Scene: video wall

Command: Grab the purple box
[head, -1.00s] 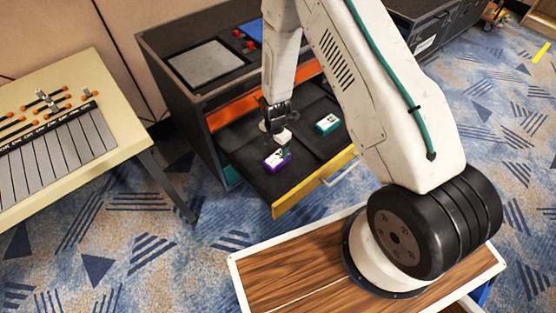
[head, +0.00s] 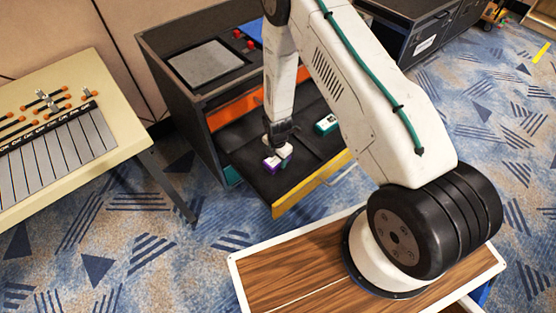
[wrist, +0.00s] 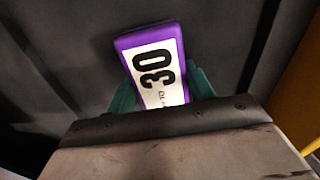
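The purple box (head: 271,163), with a white label reading 30, lies flat in the open drawer (head: 292,203). In the wrist view the purple box (wrist: 154,66) points up and slightly left, its lower end hidden behind my gripper's dark edge. My gripper (head: 280,158) is down at the box, covering its right part in the head view. In the wrist view my gripper's green fingers (wrist: 162,92) stand apart, one on each side of the box. They are very close to its sides; contact is not clear.
A teal box (head: 326,124) with a white label lies farther right in the drawer. The yellow drawer front (head: 315,184) with its handle rises on the near side. The dark cabinet (head: 186,103) stands behind. A cream table (head: 118,125) is at the left.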

